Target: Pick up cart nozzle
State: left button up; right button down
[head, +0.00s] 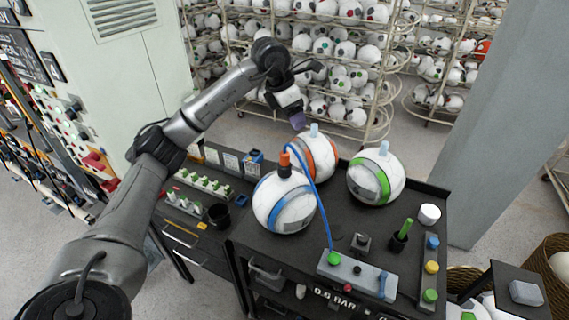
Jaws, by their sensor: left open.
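An orange and black nozzle (285,164) stands upright on top of the blue-striped white ball (284,212) on the cart. A thin blue hose (315,200) loops from its top down to a grey block (357,276) with a green fitting at the cart's front. My left gripper (298,119) is open and empty, with a purple tip pointing down. In the picture it is above the nozzle and slightly right, apart from it; the depth between them is hard to judge. My right gripper is out of view.
An orange-striped ball (319,158) and a green-striped ball (376,181) stand on the dark cart (412,204). A white cup (429,214) and a green-handled tool (402,233) are at right. Racks of balls stand behind.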

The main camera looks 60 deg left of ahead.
aim_at(284, 153)
pick_arm(q)
jog(key=s+f+g, duration=0.1)
jog(key=f, duration=0.5)
jog(key=s+f+g, duration=0.1)
jog(key=f, duration=0.2)
jog(key=shift+s+a+f+g+y, duration=0.1)
jog(key=shift+s+a+g+y, duration=0.15)
jog(key=shift+s+g+y, duration=0.05)
jog(key=shift+w+a+f+p, duration=0.15)
jog(key=shift+f+p, duration=0.15)
jog(key=shift+f, duration=0.7)
jog(key=shift+w+f+p, duration=0.15)
jog(key=shift+f+p, duration=0.1)
jog(key=shift+f, duration=0.7)
jog(key=shift+w+f, duration=0.1)
jog(key=shift+f, duration=0.65)
jog(key=shift+c, duration=0.4)
jog(key=c, duration=0.9)
